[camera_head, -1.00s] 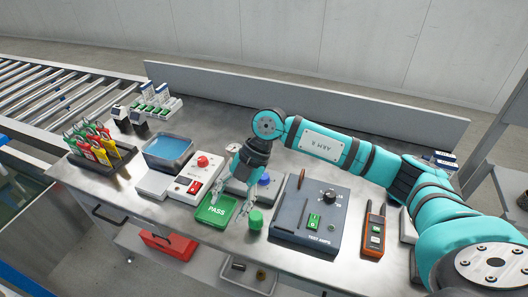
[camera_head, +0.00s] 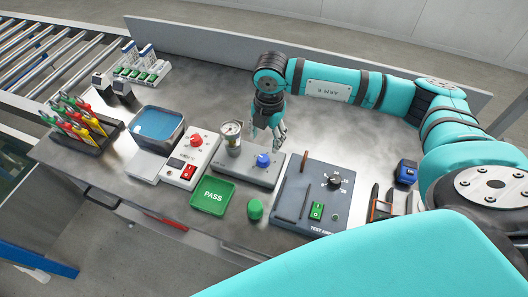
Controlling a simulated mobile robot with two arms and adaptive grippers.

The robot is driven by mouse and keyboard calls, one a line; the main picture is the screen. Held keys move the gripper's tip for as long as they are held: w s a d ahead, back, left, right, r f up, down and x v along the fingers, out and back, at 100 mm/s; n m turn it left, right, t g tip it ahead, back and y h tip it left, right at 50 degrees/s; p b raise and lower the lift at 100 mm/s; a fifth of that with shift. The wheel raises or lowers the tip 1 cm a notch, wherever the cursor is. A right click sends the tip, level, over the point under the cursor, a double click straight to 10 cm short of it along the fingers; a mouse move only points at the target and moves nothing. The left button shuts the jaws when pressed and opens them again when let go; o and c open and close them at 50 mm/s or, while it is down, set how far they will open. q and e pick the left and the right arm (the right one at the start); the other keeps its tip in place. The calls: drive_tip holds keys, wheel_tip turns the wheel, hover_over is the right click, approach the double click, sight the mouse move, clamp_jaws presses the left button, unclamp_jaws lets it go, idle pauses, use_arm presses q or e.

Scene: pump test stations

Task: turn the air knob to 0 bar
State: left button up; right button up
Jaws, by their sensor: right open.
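The blue air knob (camera_head: 263,160) sits on top of a low grey unit (camera_head: 236,172). A round pressure gauge (camera_head: 231,130) stands on the left part of the same unit; its reading is too small to tell. My right gripper (camera_head: 269,137) is open and empty, pointing down just behind the blue knob and to the right of the gauge. Its fingers appear apart from the knob. My left gripper is not in view.
A white box with a red knob (camera_head: 196,141) stands left of the unit. A green PASS tray (camera_head: 212,196) and a green cap (camera_head: 255,209) lie in front. A test unit with a black knob (camera_head: 334,180) stands right. A water bath (camera_head: 158,125) is further left.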

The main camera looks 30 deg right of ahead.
sight(264, 157)
drive_tip(key=f, duration=0.3)
drive_tip(key=f+p, duration=0.1)
drive_tip(key=f, duration=0.5)
drive_tip(key=shift+w+a+p, duration=0.15)
drive_tip(key=shift+w+p, duration=0.1)
drive_tip(key=shift+p, duration=0.05)
drive_tip(key=shift+f, duration=0.35)
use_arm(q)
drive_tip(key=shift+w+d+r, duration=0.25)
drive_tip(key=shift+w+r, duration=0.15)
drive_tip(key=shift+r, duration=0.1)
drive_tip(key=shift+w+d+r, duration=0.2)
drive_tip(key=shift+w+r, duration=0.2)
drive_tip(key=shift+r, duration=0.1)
use_arm(e)
drive_tip(key=shift+c, duration=0.2)
drive_tip(key=c, duration=1.1)
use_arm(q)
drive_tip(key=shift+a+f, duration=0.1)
